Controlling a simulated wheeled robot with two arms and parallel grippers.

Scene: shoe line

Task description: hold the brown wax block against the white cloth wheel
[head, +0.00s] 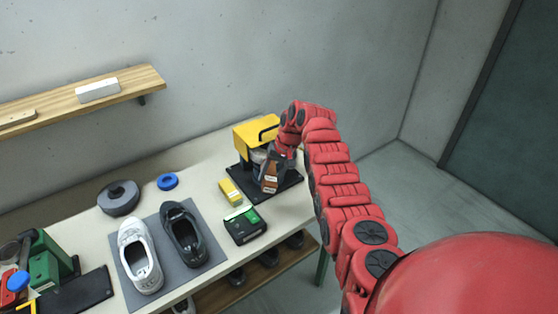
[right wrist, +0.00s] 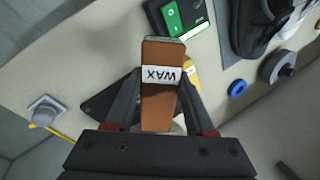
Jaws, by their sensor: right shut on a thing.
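My right gripper (head: 273,167) is shut on the brown wax block (head: 270,184), at the front of the bench machine with the yellow cover (head: 255,134). In the right wrist view the wax block (right wrist: 159,105), with its white WAX label, sits between the two fingers of the gripper (right wrist: 160,92). The white cloth wheel is mostly hidden behind the gripper and block; a pale rounded edge (head: 258,155) beside them may be part of it. I cannot tell whether the block touches the wheel. My left gripper is not in view.
A yellow box (head: 230,192) and a black-and-green case (head: 245,224) lie left of the machine's black base. A white shoe (head: 139,256) and a dark shoe (head: 185,234) stand on a grey mat. A blue ring (head: 167,181) lies behind them. A wall shelf is at upper left.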

